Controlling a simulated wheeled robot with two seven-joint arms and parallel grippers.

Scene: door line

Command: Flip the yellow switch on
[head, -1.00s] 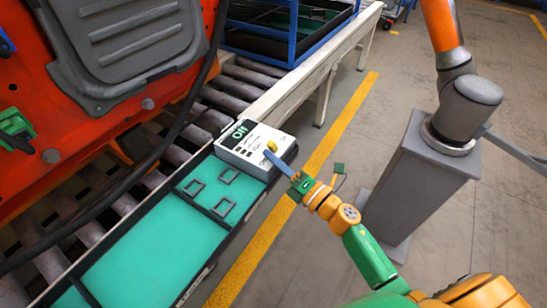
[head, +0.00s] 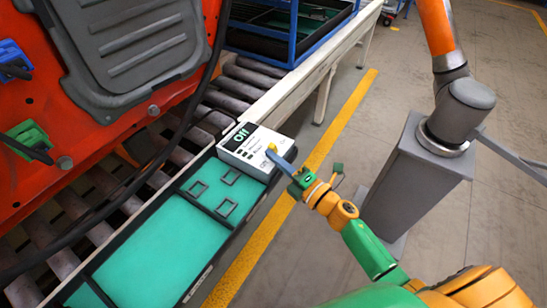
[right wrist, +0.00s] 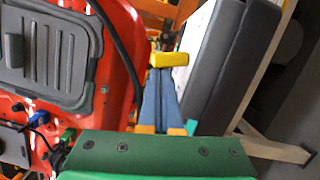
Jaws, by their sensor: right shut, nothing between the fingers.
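A white and grey switch box (head: 252,157) sits at the far end of the teal tray on the conveyor. Its green label reads "Off". The yellow switch (head: 271,148) is on the right part of the box top, partly hidden by my fingers. My right gripper (head: 274,155) is shut and empty, with its blue fingertips at the yellow switch. In the right wrist view the yellow switch (right wrist: 168,59) lies right at the tips of the blue fingers (right wrist: 160,80); whether they touch, I cannot tell. My left gripper is not in view.
The teal tray (head: 150,250) runs along the conveyor's edge. An orange machine (head: 110,125) with a black cable stands at the left. A blue-framed crate (head: 290,35) is at the back. A grey pedestal (head: 410,185) stands at the right. The floor between has a yellow line.

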